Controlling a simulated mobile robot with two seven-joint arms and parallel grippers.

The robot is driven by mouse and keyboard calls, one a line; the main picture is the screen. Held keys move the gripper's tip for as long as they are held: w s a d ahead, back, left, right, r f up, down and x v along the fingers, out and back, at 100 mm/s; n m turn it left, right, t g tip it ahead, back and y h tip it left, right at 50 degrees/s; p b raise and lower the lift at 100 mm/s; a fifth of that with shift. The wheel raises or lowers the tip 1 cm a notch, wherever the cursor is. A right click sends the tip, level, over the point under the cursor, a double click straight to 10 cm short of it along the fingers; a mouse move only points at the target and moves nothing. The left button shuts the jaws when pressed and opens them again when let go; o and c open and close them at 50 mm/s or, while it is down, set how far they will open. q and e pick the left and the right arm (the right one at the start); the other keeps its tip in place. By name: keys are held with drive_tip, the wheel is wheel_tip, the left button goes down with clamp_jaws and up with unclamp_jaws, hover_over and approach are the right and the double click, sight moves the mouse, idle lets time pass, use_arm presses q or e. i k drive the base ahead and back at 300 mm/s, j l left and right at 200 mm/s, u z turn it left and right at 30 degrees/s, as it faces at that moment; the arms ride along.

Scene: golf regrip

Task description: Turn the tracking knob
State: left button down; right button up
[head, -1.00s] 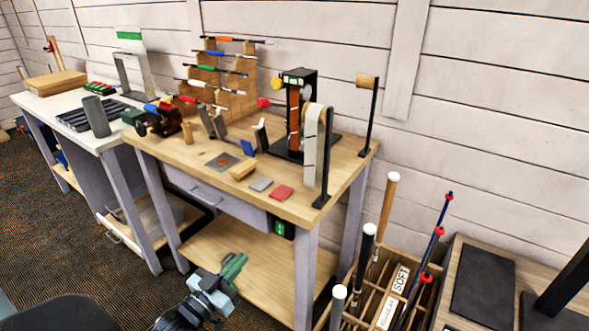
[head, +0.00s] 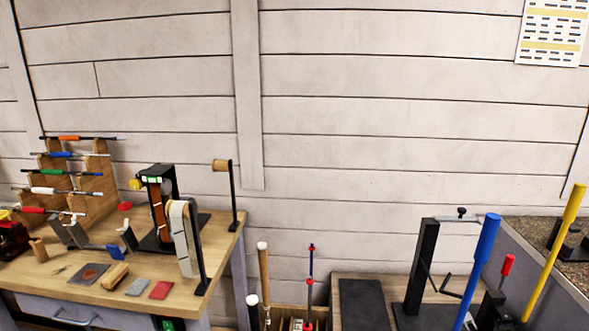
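A belt sander stands on the wooden workbench, with a black upright housing (head: 158,175) and a brown belt (head: 158,215). A yellow knob (head: 136,184) sticks out on the left of its upper part. A red round knob or disc (head: 124,206) shows lower on the left. No label is readable, so I cannot tell from the picture which one is the tracking knob. Neither of my grippers is in view, and nothing touches the sander.
A rack of clubs (head: 75,175) stands left of the sander. Blue (head: 480,265) and yellow (head: 556,250) upright posts stand far right.

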sight(135, 185)
drive_tip(key=k+j+u, duration=0.1)
drive_tip(key=j+u, duration=0.25)
drive_tip(key=j, duration=0.9)
